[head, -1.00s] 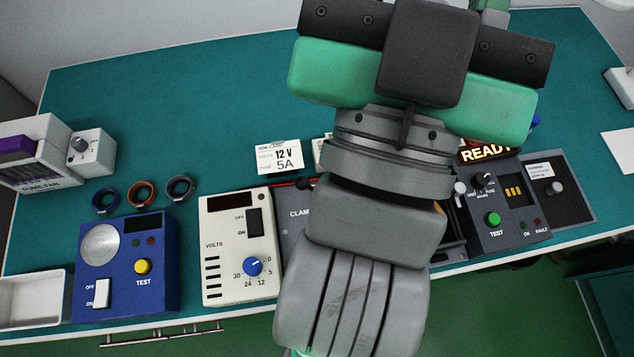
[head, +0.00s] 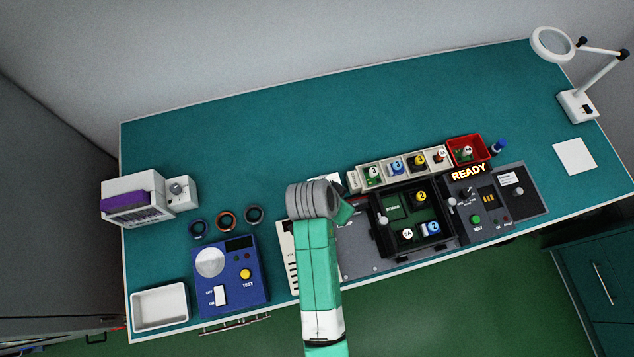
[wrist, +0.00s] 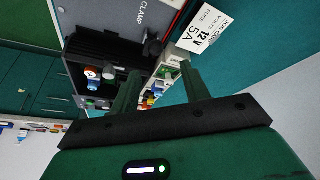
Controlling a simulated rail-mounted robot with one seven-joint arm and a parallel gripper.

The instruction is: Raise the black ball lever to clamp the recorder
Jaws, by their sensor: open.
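The black ball lever (wrist: 153,48) shows in the wrist view as a dark ball at the edge of the grey clamp panel (wrist: 105,22), just beyond my fingertips. In the head view the ball is hidden behind my arm. The recorder seems to be the dark open-topped unit (head: 374,228) beside the clamp panel (head: 358,250); it also shows in the wrist view (wrist: 92,45). My gripper (wrist: 160,68) is open with nothing between its two green fingers. The fingers are apart from the ball. The head view does not show the fingertips.
A row of trays (head: 352,182) with numbered parts and a red bin (head: 482,141) lie behind the recorder. A test panel with a lit READY sign (head: 468,173) stands at its right. A white job card (wrist: 208,30) lies near my fingers. The back of the bench (head: 300,120) is clear.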

